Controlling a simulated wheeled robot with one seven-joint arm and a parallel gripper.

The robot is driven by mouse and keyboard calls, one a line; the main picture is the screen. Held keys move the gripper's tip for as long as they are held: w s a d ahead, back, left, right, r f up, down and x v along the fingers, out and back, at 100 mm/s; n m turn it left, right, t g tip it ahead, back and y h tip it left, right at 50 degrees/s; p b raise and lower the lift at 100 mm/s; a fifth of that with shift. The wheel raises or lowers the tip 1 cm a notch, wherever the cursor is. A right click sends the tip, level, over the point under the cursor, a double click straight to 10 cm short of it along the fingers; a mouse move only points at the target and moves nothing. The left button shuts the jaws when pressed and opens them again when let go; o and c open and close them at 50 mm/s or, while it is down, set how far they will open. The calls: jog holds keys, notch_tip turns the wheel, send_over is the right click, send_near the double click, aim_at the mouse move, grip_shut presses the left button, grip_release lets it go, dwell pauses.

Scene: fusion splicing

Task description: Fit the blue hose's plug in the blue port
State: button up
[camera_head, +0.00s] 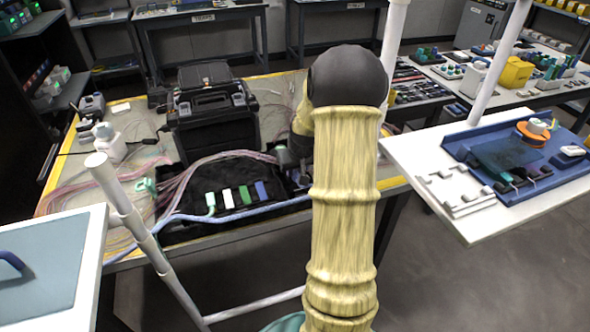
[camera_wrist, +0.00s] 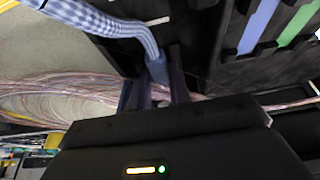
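The blue hose (camera_head: 240,213) runs along the front of the black panel (camera_head: 190,232) toward my gripper (camera_head: 300,181), which is partly hidden behind my arm. In the wrist view, the blue-white hose (camera_wrist: 95,18) bends down to its blue plug (camera_wrist: 157,70). The plug sits between the two fingers of my gripper (camera_wrist: 153,92), which look closed on it. The blue strip marking the blue port (camera_head: 262,190) is at the right end of the row, left of my gripper. It also shows in the wrist view (camera_wrist: 258,27). The port opening cannot be made out.
A black toolbox (camera_head: 210,115) stands behind the panel. Bundled pinkish cables (camera_head: 185,180) lie beside it. A white side table (camera_head: 460,225) with a blue tray is at right.

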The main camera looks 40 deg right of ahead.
jog(key=o, duration=0.4)
jog(key=shift+a+f, duration=0.1)
jog(key=shift+s, duration=0.15)
jog(key=shift+d+r, duration=0.2)
jog(key=shift+r, duration=0.1)
jog(key=a+p+v, duration=0.1)
jog(key=p+v, duration=0.1)
jog(key=v, duration=1.5)
jog(key=shift+w, duration=0.25)
